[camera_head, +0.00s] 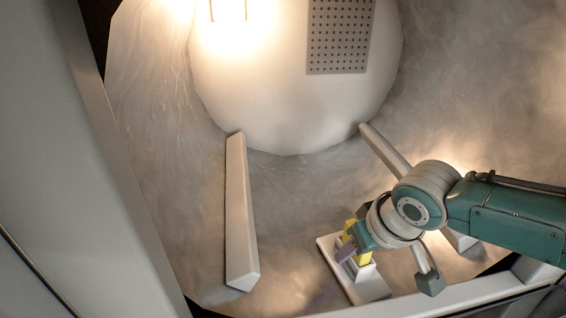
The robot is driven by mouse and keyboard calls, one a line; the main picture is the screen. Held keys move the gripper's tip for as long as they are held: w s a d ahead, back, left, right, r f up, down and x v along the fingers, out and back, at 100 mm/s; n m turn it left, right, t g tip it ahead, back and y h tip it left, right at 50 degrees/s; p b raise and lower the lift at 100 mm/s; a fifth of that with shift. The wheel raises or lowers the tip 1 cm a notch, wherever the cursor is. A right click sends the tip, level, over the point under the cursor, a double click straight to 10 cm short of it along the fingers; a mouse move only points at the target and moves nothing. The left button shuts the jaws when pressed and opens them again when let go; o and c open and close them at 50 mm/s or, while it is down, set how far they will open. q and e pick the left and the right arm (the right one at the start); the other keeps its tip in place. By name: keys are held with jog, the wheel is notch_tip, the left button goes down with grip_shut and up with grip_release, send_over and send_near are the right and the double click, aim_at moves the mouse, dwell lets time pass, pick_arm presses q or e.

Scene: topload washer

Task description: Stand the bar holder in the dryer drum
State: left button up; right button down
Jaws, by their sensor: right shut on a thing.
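The bar holder (371,287) is in the lower right of the head view. It shows a flat pale base plate with a small upright part, and yellow shows at the jaws. My right gripper (354,246) comes in from the right and is shut on the upright part of the holder, hiding much of it. The base is low over the drum floor near the front opening; I cannot tell whether it touches the floor. The dryer drum (175,165) fills most of the view. My left gripper is not in view.
A long pale fin (240,215) rises from the drum wall left of the holder. Another fin (384,150) lies behind my right wrist. The round back wall (250,95) has a perforated panel (340,35). The drum floor between the left fin and the holder is clear.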

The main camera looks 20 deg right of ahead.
jog(key=shift+f, duration=0.2)
jog(key=shift+c, duration=1.8)
grip_release()
